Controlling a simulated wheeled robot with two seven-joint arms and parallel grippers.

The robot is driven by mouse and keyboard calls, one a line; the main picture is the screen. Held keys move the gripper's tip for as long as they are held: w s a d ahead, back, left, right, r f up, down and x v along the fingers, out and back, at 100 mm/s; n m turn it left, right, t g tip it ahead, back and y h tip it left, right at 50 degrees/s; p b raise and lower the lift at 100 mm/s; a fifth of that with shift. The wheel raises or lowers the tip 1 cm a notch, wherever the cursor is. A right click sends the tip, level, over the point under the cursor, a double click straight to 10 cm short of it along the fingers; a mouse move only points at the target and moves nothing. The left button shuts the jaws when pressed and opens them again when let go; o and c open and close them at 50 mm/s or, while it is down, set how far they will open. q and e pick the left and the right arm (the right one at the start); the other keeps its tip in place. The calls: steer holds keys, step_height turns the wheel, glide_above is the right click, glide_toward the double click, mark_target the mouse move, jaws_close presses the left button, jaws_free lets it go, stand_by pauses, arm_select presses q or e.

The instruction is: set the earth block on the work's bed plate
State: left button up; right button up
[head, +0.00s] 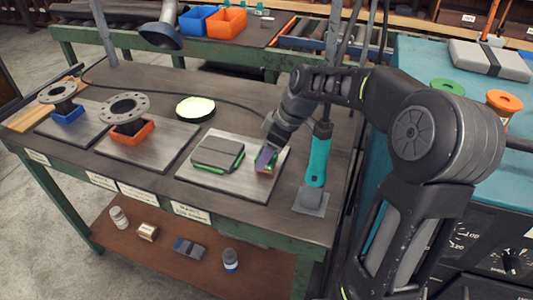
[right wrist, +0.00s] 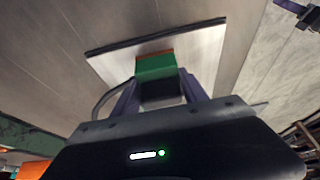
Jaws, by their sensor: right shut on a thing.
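The earth block, a small green block with an orange-red face (head: 264,169), is between the fingers of my right gripper (head: 267,157). The right wrist view also shows the green and orange block (right wrist: 155,66) between both fingers (right wrist: 158,90). My right gripper is shut on it, over the right part of the third metal bed plate (head: 223,185). A grey stacked work with green at its edge (head: 217,153) lies on that plate, left of the block and apart from it. I cannot tell whether the block touches the plate. My left gripper is not in view.
Two other plates on the bench carry flanged pipe pieces on a blue block (head: 70,116) and an orange block (head: 130,132). A round pale-topped disc (head: 195,108) lies behind. A teal-handled tool (head: 317,160) stands close to the right of my gripper.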

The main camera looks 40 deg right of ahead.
steer(key=shift+f+b, duration=0.5)
steer(key=shift+f, duration=0.05)
stand_by(0.4)
steer(key=o, duration=1.5)
steer(key=shift+c, duration=0.2)
steer(key=v, duration=0.8)
step_height(320, 180, up, 9)
steer(key=p, duration=0.6)
steer(key=shift+f, duration=0.1)
